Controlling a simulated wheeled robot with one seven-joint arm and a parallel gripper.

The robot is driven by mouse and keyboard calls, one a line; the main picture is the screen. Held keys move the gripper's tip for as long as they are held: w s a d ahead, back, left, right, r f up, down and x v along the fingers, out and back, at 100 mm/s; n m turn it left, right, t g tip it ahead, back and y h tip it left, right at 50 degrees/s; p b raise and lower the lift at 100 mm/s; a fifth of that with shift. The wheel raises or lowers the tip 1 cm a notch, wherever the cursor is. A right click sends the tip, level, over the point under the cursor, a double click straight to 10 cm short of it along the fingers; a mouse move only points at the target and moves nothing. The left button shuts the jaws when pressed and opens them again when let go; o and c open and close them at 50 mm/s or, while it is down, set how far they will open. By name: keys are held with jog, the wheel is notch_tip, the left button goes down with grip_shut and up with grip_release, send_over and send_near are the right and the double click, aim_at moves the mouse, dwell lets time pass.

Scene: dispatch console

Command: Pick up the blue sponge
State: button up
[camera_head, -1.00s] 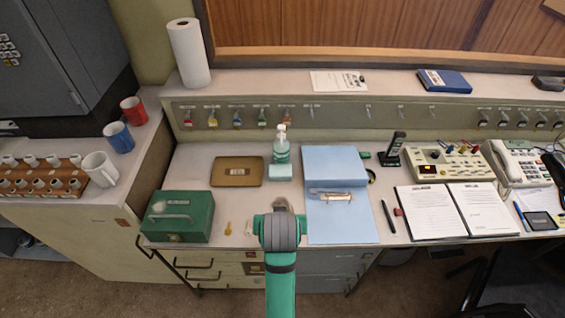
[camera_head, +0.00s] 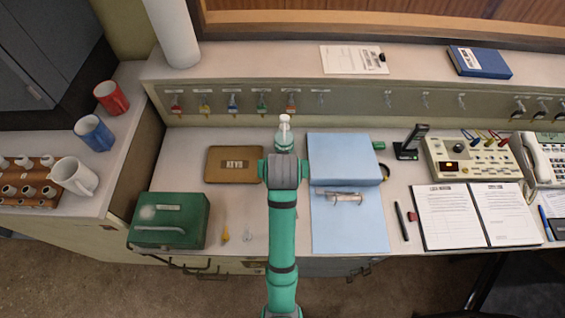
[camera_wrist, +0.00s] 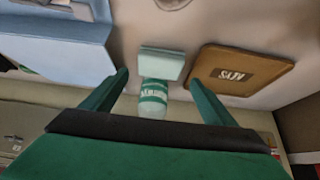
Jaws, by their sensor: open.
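The sponge (camera_wrist: 162,63) is a pale blue-green block lying flat on the desk in the wrist view, just in front of the bottle. It lies between the lines of my two fingers, beyond their tips, with a gap on each side. In the head view my wrist hides it. My gripper (camera_wrist: 158,80) is open and empty, its green fingers spread. In the head view the end of my arm (camera_head: 284,171) is over the desk in front of the bottle; the fingers are hidden there.
The bottle (camera_head: 285,139), with a white pump top, also shows in the wrist view (camera_wrist: 153,98). A brown KEYS case (camera_head: 234,164) lies left of my wrist, a blue folder (camera_head: 345,225) right. A green cash box (camera_head: 170,221) and two small keys are at the front left.

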jog(key=shift+x, duration=3.5)
jog(key=c, duration=0.9)
